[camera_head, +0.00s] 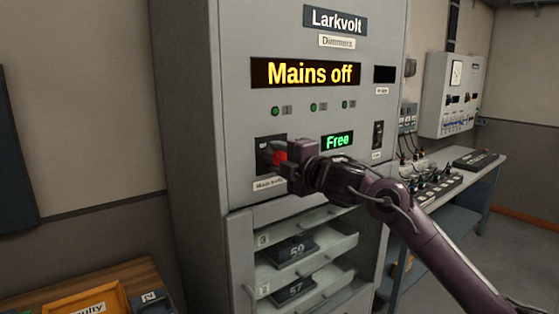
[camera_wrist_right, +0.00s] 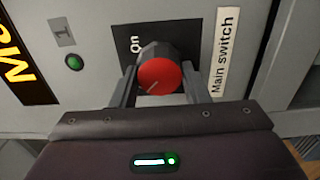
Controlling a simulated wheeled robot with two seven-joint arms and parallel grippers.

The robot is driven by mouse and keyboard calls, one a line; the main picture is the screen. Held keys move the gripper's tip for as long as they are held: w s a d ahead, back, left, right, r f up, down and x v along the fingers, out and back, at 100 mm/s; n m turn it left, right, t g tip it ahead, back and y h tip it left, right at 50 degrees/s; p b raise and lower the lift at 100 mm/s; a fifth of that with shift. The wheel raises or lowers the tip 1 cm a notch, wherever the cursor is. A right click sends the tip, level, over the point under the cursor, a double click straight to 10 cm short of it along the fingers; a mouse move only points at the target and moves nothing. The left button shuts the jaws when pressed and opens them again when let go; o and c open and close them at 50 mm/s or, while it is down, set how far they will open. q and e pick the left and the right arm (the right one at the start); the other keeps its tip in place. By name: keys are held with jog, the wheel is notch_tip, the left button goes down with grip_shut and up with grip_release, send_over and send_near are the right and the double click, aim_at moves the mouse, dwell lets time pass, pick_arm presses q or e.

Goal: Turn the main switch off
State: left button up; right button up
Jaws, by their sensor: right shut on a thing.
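The main switch is a red rotary knob with a dark grey base, on a black plate on the grey Larkvolt dimmer cabinet (camera_head: 200,120). In the head view the red knob (camera_head: 280,156) shows just left of my right gripper (camera_head: 277,158). In the right wrist view the knob (camera_wrist_right: 158,76) sits between the two fingers of my right gripper (camera_wrist_right: 160,85), which is shut on it. A pale line on the knob's face points to the lower left of that picture. The word "On" and the label "Main switch" (camera_wrist_right: 225,50) show beside it. The display (camera_head: 308,73) reads "Mains off". My left gripper is not in view.
A small display (camera_head: 338,140) reads "Free", with a black rocker switch (camera_head: 378,135) to its right. Below are open shelves with modules marked 59 (camera_head: 292,250) and 57. A bench (camera_head: 490,165) with control desks stands at right, and a wooden table (camera_head: 130,275) at lower left.

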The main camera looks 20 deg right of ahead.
jog(key=shift+f, duration=0.15)
jog(key=o, duration=1)
jog(key=shift+c, duration=0.2)
jog(key=shift+s, duration=0.1)
jog(key=shift+s+d, duration=0.15)
jog(key=shift+s, duration=0.15)
jog(key=b+v, duration=0.2)
jog(key=v, duration=0.5)
